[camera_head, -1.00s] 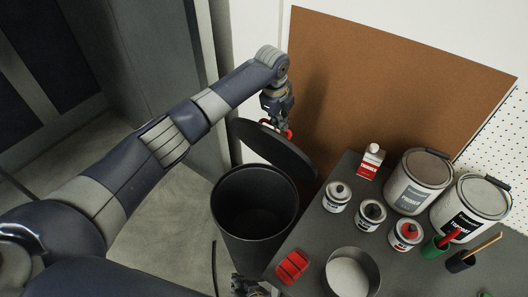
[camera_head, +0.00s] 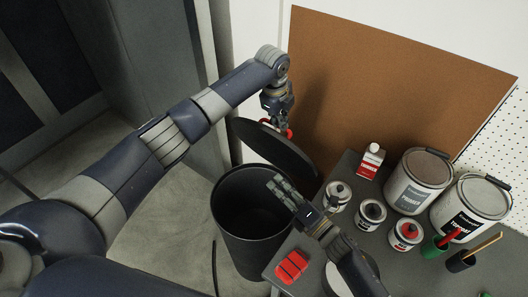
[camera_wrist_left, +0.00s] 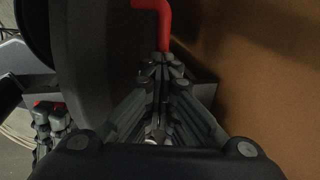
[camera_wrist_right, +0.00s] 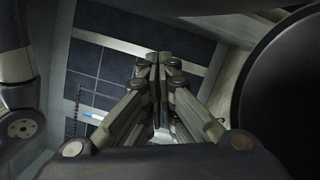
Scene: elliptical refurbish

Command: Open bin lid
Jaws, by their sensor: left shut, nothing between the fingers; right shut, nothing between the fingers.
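The black round bin (camera_head: 247,243) stands on the floor beside the bench, its mouth uncovered. Its dark lid (camera_head: 283,150) stands tilted up at the back, beside the brown board. A red handle (camera_wrist_left: 163,22) is on the lid, as the left wrist view shows. My left gripper (camera_head: 282,128) is shut and empty at the red handle, on the lid's far side; its fingertips are close to the handle in the left wrist view (camera_wrist_left: 163,60). My right gripper (camera_head: 280,184) is shut and empty over the bin's right rim. The right wrist view also shows its closed fingers (camera_wrist_right: 160,60).
The bench (camera_head: 315,238) right of the bin holds several small cans, a red-and-white bottle (camera_head: 371,160), two large cans (camera_head: 419,182) and a red block (camera_head: 291,267). A round pan is partly hidden by my right arm. The brown board (camera_head: 400,80) stands behind.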

